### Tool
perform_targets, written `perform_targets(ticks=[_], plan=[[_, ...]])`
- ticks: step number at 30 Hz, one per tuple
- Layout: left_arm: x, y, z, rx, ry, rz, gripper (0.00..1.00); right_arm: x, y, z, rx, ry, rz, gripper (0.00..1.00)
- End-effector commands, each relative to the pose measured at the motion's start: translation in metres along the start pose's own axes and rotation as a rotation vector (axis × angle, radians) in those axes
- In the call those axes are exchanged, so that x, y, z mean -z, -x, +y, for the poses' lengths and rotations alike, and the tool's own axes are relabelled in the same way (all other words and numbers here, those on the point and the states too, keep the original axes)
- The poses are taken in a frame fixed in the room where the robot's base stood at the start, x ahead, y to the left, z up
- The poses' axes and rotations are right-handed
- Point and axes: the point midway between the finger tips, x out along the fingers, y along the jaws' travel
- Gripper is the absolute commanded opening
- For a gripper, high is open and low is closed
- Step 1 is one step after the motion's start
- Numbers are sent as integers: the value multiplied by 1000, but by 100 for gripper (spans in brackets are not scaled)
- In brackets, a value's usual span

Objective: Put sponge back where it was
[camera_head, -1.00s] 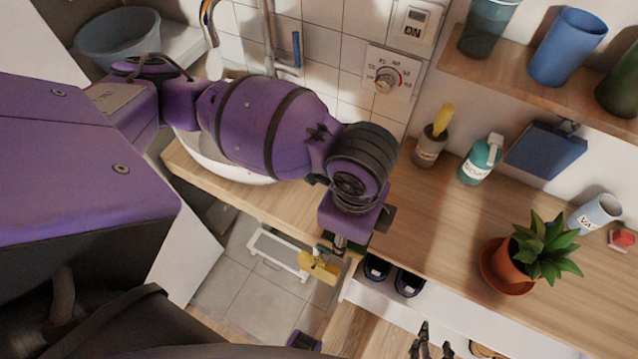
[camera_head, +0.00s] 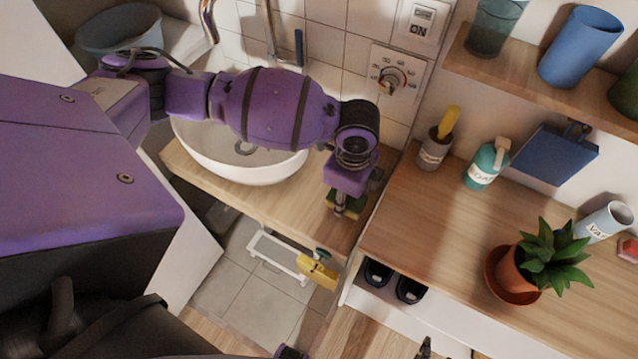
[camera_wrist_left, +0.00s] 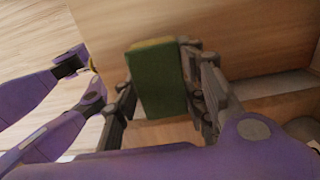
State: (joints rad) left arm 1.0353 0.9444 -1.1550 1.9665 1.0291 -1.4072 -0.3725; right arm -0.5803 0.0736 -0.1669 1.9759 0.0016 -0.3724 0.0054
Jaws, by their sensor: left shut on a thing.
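The sponge (camera_head: 350,207) is green with a thin yellowish layer. My left gripper (camera_head: 345,198) is shut on it, above the wooden counter to the right of the white sink (camera_head: 200,158). In the left wrist view the green face of the sponge (camera_wrist_left: 157,80) shows between the two dark fingers of my left gripper (camera_wrist_left: 160,95). Whether the sponge touches the counter cannot be told. Its rear side is hidden. My right gripper cannot be made out.
A wooden worktop (camera_head: 420,220) at the right carries a potted plant (camera_head: 540,262), a teal bottle (camera_head: 486,164) and a grey holder (camera_head: 435,150). Below it is a compartment with dark shoes (camera_head: 410,288). A yellow item (camera_head: 318,272) hangs near a white rack (camera_head: 278,258). Worktop space left of the plant is clear.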

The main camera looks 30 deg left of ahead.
Motion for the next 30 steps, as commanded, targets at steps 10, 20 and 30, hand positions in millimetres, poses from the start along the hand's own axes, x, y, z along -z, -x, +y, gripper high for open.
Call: perform_targets(ticks=[10, 20, 30], plan=[[-1, -32, -4, 5, -1, 0, 30, -10, 0, 3, -3, 6, -14, 40], [-1, -36, -5, 5, -1, -1, 45, -10, 0, 5, -3, 13, -15, 40], [-1, -35, -4, 5, -1, -1, 57, -10, 0, 5, -2, 13, -15, 40]])
